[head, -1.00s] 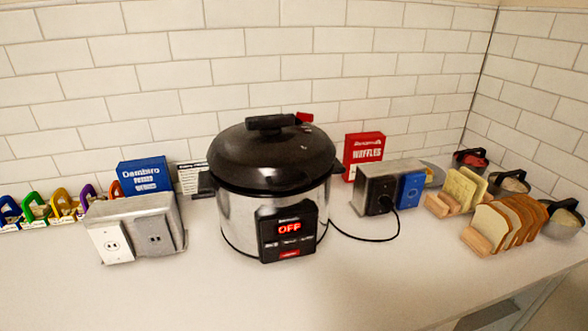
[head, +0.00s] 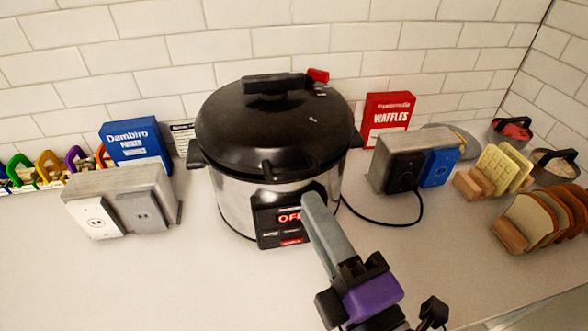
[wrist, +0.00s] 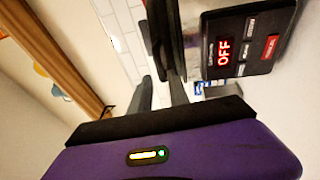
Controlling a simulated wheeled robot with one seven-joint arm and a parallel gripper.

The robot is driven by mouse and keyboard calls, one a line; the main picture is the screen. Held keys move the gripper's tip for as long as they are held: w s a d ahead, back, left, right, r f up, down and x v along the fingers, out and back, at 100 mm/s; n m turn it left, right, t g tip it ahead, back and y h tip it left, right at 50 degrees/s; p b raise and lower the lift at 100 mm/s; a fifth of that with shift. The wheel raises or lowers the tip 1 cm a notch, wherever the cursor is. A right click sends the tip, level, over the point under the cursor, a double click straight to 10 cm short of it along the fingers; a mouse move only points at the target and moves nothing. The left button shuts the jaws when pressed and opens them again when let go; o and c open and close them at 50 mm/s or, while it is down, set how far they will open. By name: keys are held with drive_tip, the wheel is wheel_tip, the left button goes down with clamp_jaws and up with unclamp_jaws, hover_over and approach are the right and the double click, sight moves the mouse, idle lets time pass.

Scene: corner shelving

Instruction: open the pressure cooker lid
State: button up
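The pressure cooker (head: 236,203) stands on the counter, its silver body facing me with a panel reading OFF. Its black domed lid (head: 225,125) sits on the pot, with a black top handle (head: 278,84) and a red piece (head: 318,75) at the back. My gripper (head: 314,198) reaches up from the lower right, in front of the panel and below the lid, covering the panel's right part. In the wrist view, the fingers of my gripper (wrist: 160,90) appear apart with nothing between them. The panel (wrist: 243,45) shows right of them. Contact with the cooker cannot be told.
A grey outlet box (head: 120,195) and a blue box (head: 135,145) stand left of the cooker. A red waffles box (head: 388,115), another outlet box (head: 400,160) with a cord and bread slices (head: 525,220) stand right. The front left counter is clear.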

sight(293, 172)
drive_tip(key=x, duration=0.6)
drive_tip(key=shift+r, duration=0.1)
drive_tip(key=shift+w+a, duration=0.3)
drive_tip(key=shift+w, duration=0.35)
clamp_jaws()
idle(0.9)
